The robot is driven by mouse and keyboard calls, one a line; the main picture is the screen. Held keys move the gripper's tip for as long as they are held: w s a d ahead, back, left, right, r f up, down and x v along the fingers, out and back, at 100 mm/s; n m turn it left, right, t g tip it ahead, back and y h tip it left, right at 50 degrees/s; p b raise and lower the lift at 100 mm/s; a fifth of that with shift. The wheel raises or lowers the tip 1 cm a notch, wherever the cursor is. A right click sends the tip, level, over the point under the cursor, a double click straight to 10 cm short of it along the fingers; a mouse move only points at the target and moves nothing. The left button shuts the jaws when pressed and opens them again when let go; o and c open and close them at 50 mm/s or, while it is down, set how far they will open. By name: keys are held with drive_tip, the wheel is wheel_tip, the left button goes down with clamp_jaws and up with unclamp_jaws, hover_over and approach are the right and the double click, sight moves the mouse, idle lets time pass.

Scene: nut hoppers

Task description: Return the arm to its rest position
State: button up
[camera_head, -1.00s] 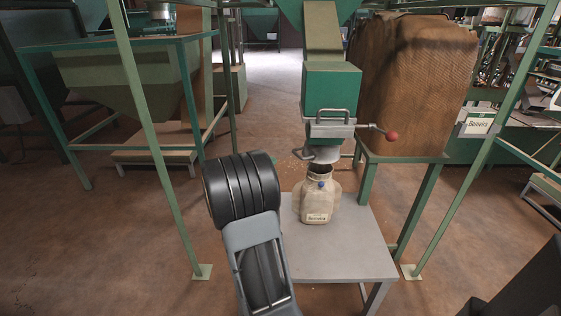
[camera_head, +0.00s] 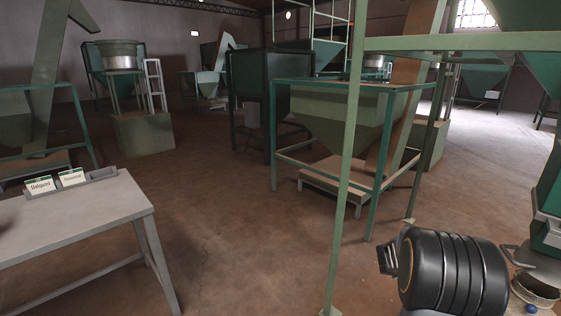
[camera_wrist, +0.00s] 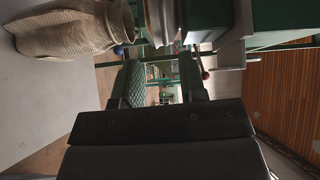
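My arm shows at the lower right of the head view as a black ribbed joint (camera_head: 452,272); no gripper fingers can be made out there. Nothing is seen held. A beige woven sack (camera_wrist: 65,30) stands on a pale table (camera_wrist: 30,110), apart from the gripper body. The wrist picture is turned, so the sack appears on its side. Its rim (camera_head: 535,287) shows at the head view's right edge.
The green hopper spout (camera_head: 545,225) is at the right edge, close to my arm. A green frame post (camera_head: 345,190) stands left of the arm. The brown floor (camera_head: 240,240) between is open.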

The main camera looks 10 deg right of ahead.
drive_tip(key=w+a+f+n+t+y+p, duration=0.1)
drive_tip(key=w+a+f+n+t+y, duration=0.55)
drive_tip(key=w+n+t, duration=0.5)
drive_tip(key=s+a+r+n+y+p, duration=0.1)
drive_tip(key=a+r+n+y+p, duration=0.2)
drive_tip(key=a+n+y, duration=0.3)
drive_tip(key=s+a+r+n+y+p, duration=0.25)
drive_tip(key=a+n, duration=0.35)
drive_tip(key=a, duration=0.3)
drive_tip(key=s+a+r+n+g+y+p, duration=0.4)
drive_tip(key=s+a+r+n+g+p, duration=0.2)
drive_tip(key=s+a+r+n+p, duration=0.5)
drive_tip(key=s+a+r+p, duration=0.1)
drive_tip(key=r, duration=0.4)
drive_tip(key=s+a+r+n+h+p, duration=0.1)
drive_tip(key=s+a+r+n+p, duration=0.1)
drive_tip(key=s+a+r+p, duration=0.1)
wheel_tip(320, 180, up, 3)
drive_tip(key=s+p, duration=0.1)
drive_tip(key=p, duration=0.1)
drive_tip(key=shift+s+r+t+p, duration=0.15)
drive_tip(key=shift+s+t+p, duration=0.15)
drive_tip(key=shift+s+t, duration=0.1)
